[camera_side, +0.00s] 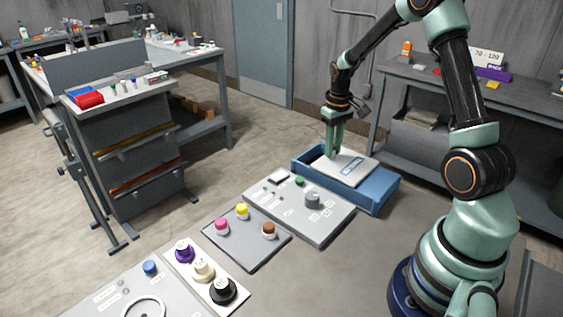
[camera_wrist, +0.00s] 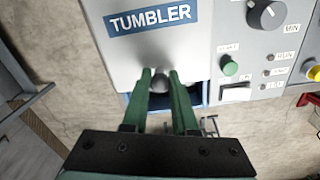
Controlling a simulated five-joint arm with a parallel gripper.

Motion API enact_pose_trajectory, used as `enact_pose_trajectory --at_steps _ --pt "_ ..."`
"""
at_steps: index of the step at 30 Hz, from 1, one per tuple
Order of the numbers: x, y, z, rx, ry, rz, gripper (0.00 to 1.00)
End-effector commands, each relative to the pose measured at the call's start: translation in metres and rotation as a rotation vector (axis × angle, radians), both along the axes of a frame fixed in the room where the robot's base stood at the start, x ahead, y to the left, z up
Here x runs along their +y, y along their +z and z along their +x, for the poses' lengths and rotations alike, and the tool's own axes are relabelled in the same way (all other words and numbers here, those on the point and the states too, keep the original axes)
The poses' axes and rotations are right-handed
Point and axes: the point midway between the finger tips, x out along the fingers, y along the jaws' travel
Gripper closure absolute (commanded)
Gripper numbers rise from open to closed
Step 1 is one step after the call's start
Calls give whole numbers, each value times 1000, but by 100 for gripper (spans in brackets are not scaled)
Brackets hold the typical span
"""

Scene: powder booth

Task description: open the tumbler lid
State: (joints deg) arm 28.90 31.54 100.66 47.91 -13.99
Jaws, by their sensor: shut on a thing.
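The tumbler is a blue box (camera_side: 374,193) at the back right of the bench in the side view. Its light grey lid (camera_side: 357,173) sits over most of the box, with a dark gap at the left end. In the wrist view the lid (camera_wrist: 125,50) carries a blue TUMBLER label (camera_wrist: 150,19). My gripper (camera_side: 334,150) points down at the lid's left edge. In the wrist view my gripper (camera_wrist: 160,80) has its green fingers shut on a round grey knob (camera_wrist: 160,82) at the lid's edge.
A grey control panel (camera_side: 325,224) with a dial, a green button and a switch stands beside the tumbler. A plate with coloured knobs (camera_side: 255,250) lies further left. A shelf table (camera_side: 525,105) stands behind. Bare bench shows in front of the box.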

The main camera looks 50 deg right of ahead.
Motion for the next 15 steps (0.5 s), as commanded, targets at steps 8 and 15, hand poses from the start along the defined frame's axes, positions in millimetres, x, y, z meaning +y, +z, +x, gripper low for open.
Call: enact_pose_trajectory --at_steps 8,15 --pt "-1 2 -45 -5 -3 -2 100" --pt "-1 2 -56 -6 -2 -4 100"
